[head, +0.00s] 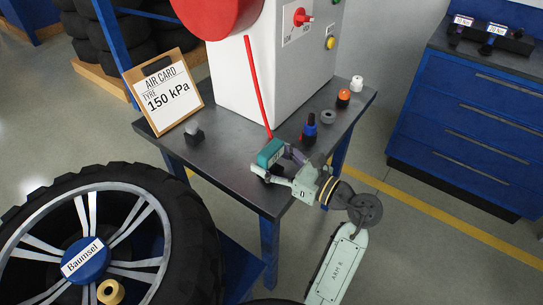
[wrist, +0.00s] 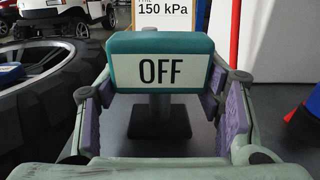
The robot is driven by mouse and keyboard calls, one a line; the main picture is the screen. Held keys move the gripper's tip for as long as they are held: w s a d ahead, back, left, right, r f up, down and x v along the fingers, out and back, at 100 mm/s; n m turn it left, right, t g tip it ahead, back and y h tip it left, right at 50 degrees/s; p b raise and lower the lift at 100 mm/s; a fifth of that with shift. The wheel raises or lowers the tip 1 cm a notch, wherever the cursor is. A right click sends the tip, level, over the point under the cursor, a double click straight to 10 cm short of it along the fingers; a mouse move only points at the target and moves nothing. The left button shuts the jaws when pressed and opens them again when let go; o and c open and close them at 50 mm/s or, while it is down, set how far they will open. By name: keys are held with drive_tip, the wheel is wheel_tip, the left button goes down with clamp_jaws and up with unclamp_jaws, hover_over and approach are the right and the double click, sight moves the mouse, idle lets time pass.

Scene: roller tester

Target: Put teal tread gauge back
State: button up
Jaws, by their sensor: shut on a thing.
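The teal tread gauge (head: 270,152) is a block with a pale face reading "OFF". In the wrist view the gauge (wrist: 160,64) sits between the purple-padded fingers, its face toward the camera. My gripper (head: 274,163) is shut on it above the front part of the dark table. A grey post on a black base (wrist: 160,125) shows below and beyond the gauge in the wrist view; the gauge hides its top. The head view shows a small black stand with a grey top (head: 194,133) on the table, left of the gripper.
The dark table (head: 225,160) carries a white machine (head: 255,75), a clipboard reading "150 kPa" (head: 165,90), a blue-and-red item (head: 310,128) and small coloured knobs. A large wheel (head: 170,200) stands front left. A blue drawer cabinet (head: 470,110) stands right.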

drive_tip(key=shift+f+b, duration=0.25)
drive_tip(key=shift+b, duration=0.15)
drive_tip(key=o, duration=1.4)
drive_tip(key=shift+r, duration=0.1)
drive_tip(key=shift+r+p, duration=0.2)
drive_tip(key=shift+p, duration=0.15)
drive_tip(key=shift+b+v, duration=1.95)
drive_tip(key=shift+v, duration=4.1)
